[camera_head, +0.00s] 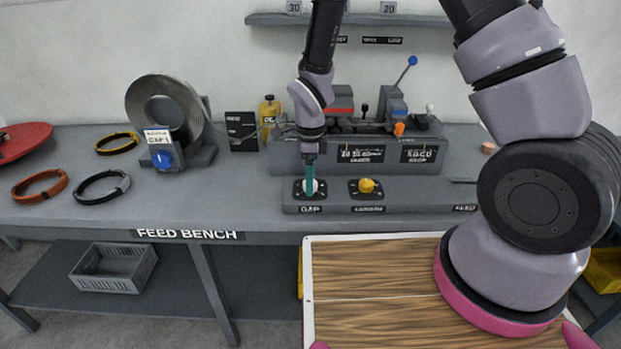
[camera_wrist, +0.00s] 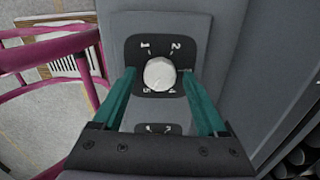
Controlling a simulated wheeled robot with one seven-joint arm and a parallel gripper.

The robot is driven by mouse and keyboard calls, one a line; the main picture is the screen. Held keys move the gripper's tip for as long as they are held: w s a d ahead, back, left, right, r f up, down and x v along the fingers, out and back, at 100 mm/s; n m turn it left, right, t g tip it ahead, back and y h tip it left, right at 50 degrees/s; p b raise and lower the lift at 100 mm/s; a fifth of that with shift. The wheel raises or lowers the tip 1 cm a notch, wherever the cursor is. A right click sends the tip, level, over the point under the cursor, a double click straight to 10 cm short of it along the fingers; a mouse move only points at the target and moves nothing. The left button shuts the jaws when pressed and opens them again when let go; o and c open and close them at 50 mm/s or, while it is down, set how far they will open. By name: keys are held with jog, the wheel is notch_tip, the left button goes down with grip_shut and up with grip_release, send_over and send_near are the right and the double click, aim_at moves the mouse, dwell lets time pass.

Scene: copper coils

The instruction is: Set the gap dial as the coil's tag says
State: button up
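The white dial knob (camera_head: 319,186) is on the left of the front panel, on a black plate above a label I cannot read surely. In the wrist view the knob (camera_wrist: 158,74) sits among 1, 2, 4 and 5; a light mark shows at its right, and its pointer is unclear. My gripper (camera_head: 309,160) points down over this dial. In the wrist view its teal fingers (camera_wrist: 159,76) stand on either side of the knob with gaps; it is open. The steel coil (camera_head: 150,100) stands at the left with a white tag (camera_head: 157,137) that seems to read "GAP 1".
A yellow knob (camera_head: 366,185) is just right of the white one. A grey machine block (camera_head: 345,157) with levers stands behind. Orange, black and yellow rings lie at the left. A wood-topped surface (camera_head: 370,280) is in front of the bench (camera_head: 240,205).

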grip_shut()
